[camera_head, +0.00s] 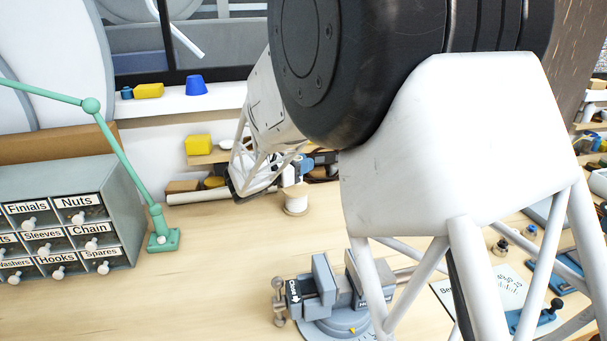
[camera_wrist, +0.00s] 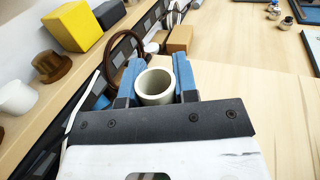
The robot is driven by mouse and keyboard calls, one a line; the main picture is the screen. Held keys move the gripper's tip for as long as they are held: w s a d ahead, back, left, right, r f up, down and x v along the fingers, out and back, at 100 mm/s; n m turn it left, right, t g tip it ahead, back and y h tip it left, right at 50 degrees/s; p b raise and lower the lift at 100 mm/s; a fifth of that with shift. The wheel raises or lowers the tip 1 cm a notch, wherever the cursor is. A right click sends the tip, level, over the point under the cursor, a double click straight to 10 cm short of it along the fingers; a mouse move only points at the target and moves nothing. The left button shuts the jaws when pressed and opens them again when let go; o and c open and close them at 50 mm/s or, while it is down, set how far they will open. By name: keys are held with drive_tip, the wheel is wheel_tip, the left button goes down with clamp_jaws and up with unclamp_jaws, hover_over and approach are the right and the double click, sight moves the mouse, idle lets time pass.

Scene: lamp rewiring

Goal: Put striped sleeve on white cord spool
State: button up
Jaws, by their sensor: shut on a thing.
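My gripper (camera_wrist: 158,68) has its blue fingers closed on either side of a pale, hollow round sleeve (camera_wrist: 154,92), with its open top facing the wrist camera. No stripes show on it from this side. In the head view my gripper (camera_head: 297,166) is partly hidden behind my arm, at the back of the bench. A white cord spool (camera_head: 296,203) stands upright on the bench just below the fingers. A small pale part of the sleeve shows above it; whether the two touch, I cannot tell. In the wrist view I cannot make out the spool beneath the sleeve.
A yellow box (camera_wrist: 73,25), a brown spool-like piece (camera_wrist: 52,66) and a brown cord loop (camera_wrist: 128,62) lie near the gripper. A grey vise (camera_head: 325,290) stands in front, and a drawer cabinet (camera_head: 70,215) at left. Bench between them is clear.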

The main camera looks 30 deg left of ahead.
drive_tip(key=shift+f, duration=1.75)
drive_tip(key=shift+f, duration=0.15)
drive_tip(key=o, duration=0.9)
drive_tip(key=shift+r, duration=0.2)
drive_tip(key=v, duration=1.2)
drive_tip(key=shift+f, duration=0.1)
